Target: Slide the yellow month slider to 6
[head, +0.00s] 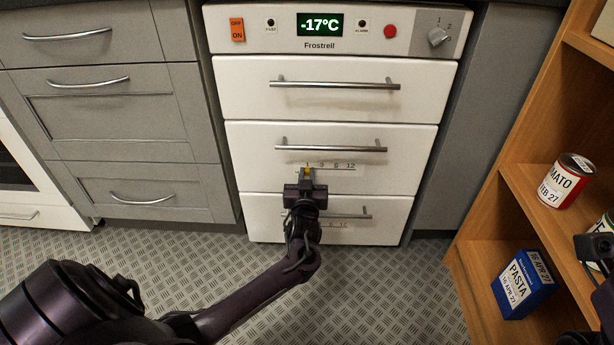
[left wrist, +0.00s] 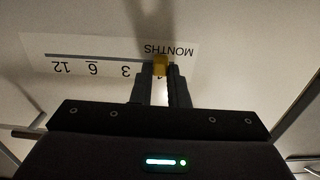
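The yellow month slider (head: 307,171) sits on the scale strip (head: 340,165) of the middle freezer drawer, at the 1 end. In the left wrist view the strip (left wrist: 90,50) appears upside down, with MONTHS, 3, 6 and 12 readable. The slider (left wrist: 160,64) lies between the fingertips there. My left gripper (head: 306,176) reaches up to the drawer front; its fingers (left wrist: 160,75) are close together, one against each side of the slider. Part of my right gripper (head: 596,246) shows at the right edge; its fingers are unclear.
The white freezer has bar handles on its drawers, one (head: 330,147) just above the scale, and a panel reading -17°C (head: 320,25). A wooden shelf (head: 470,255) at right holds a tomato can (head: 566,182) and a blue pasta box (head: 523,285). Grey cabinets stand at left.

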